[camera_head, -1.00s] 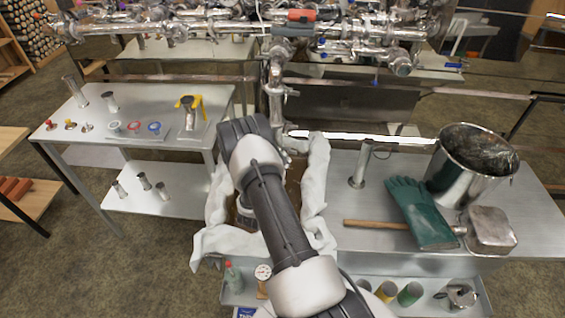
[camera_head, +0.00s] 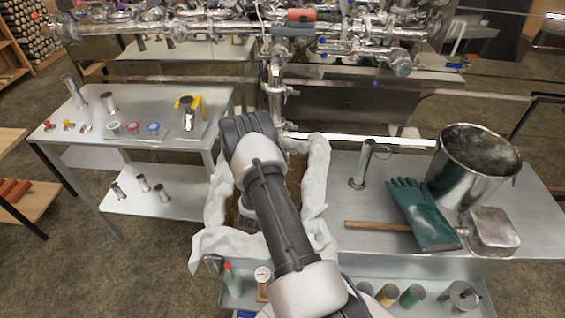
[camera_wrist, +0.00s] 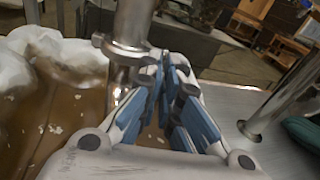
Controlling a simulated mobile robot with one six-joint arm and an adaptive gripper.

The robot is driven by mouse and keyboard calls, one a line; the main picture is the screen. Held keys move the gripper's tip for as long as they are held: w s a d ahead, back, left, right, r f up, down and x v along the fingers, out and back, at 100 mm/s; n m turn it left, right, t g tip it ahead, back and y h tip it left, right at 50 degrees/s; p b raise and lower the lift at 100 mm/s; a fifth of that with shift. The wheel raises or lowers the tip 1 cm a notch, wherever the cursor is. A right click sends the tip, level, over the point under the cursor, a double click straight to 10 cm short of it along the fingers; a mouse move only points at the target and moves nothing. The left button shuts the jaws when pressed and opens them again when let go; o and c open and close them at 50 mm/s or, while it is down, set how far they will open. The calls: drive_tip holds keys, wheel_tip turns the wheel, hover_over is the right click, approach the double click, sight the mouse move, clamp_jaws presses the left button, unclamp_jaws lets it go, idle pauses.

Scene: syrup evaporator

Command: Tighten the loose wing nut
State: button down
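A vertical steel pipe (camera_wrist: 132,22) with a ring-shaped clamp (camera_wrist: 122,47) stands just left of my fingertips in the wrist view. The pipe (camera_head: 275,90) also shows in the head view, coming down from the steel pipework behind my arm. I cannot make out the wing nut; small dark parts at the clamp's right side are partly covered by my fingertips. My gripper (camera_wrist: 171,75) has blue-padded fingers with a narrow gap between them, and I see nothing held there. Whether a fingertip touches the clamp is unclear. In the head view my arm hides the gripper.
Below the pipe is a brown-filled basin edged with white cloth (camera_head: 315,185). A metal side table (camera_head: 95,125) with fittings stands left.

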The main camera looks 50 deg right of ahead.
idle(0.3)
drive_tip(key=c, duration=1.8)
unclamp_jaws()
drive_tip(key=shift+a, duration=0.1)
drive_tip(key=v, duration=1.2)
